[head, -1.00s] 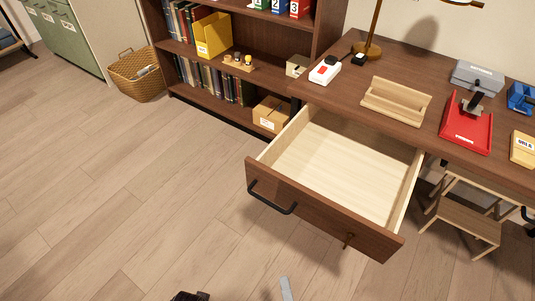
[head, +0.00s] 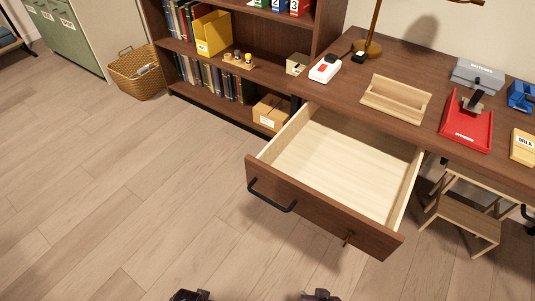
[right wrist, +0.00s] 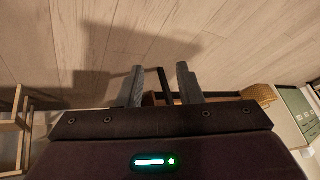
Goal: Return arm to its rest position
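My right gripper shows in the right wrist view (right wrist: 162,84) with its two grey fingers apart and nothing between them. The black drawer handle (right wrist: 165,86) appears beyond the gap, clear of the fingers. In the head view only a dark part of my right arm (head: 320,295) shows at the bottom edge; its fingers are out of frame. A dark part of my left arm (head: 190,295) shows at the bottom edge to the left, and its fingers are hidden below the frame.
The desk drawer (head: 310,208) stands pulled out and looks empty, a small key-like piece on its front. The desk (head: 345,98) holds a wooden tray, red tray and lamp. A bookshelf (head: 235,100) and basket (head: 138,75) stand behind. Floor at left is clear.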

